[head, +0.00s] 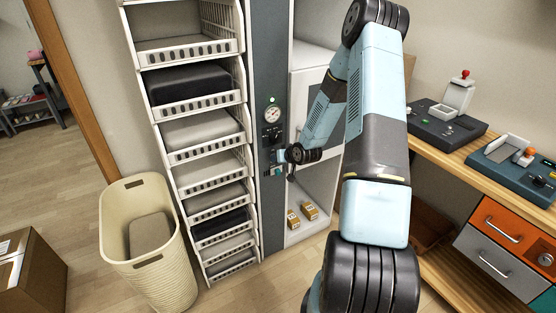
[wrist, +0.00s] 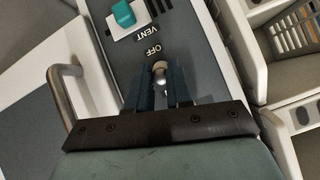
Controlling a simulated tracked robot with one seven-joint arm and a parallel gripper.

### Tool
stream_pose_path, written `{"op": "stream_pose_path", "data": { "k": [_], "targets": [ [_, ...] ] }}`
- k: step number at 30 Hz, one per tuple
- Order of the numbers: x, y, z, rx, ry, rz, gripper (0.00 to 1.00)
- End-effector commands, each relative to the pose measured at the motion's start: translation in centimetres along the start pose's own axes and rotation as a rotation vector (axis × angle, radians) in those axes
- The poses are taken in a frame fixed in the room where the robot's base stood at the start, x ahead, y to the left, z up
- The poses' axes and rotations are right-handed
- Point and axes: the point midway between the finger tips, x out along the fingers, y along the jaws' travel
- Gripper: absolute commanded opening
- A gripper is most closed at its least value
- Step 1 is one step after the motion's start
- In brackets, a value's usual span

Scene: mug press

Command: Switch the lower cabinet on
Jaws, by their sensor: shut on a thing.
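The dark grey control column (head: 268,60) stands between the white rack and a white cabinet in the head view. My gripper (head: 280,158) is at its lower part, with my wrist hiding much of that spot. In the wrist view my gripper (wrist: 160,88) is shut on a metal switch lever (wrist: 160,68) with a rounded tip, between its two dark fingers. The word OFF (wrist: 152,50) is printed close beyond the lever tip. The lower cabinet (head: 318,180) is the white open compartment with small boxes (head: 309,211) on its floor. Any ON label is hidden.
A gauge (head: 272,113) sits higher on the column. A teal knob (wrist: 123,14) on a white plate, marked VENT, is near the lever. A metal bar handle (wrist: 66,95) is left of my gripper. A rack of trays (head: 205,133) stands left, a workbench (head: 480,170) right.

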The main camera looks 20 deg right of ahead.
Motion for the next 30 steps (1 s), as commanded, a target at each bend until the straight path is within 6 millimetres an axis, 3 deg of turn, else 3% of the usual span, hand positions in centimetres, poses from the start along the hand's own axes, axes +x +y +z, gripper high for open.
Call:
{"op": "stream_pose_path", "data": {
  "k": [5,6,14,23,30],
  "targets": [
    [0.0,0.1,-0.1,0.000,0.003,0.002,0.00],
    [0.0,0.1,-0.1,0.000,0.003,0.002,0.22],
    [0.0,0.1,-0.1,0.000,0.002,0.000,0.46],
    [-0.3,0.1,-0.1,-0.001,0.003,0.000,0.46],
    [-3.4,0.1,-0.1,-0.001,0.004,0.002,0.46]
  ]
}}
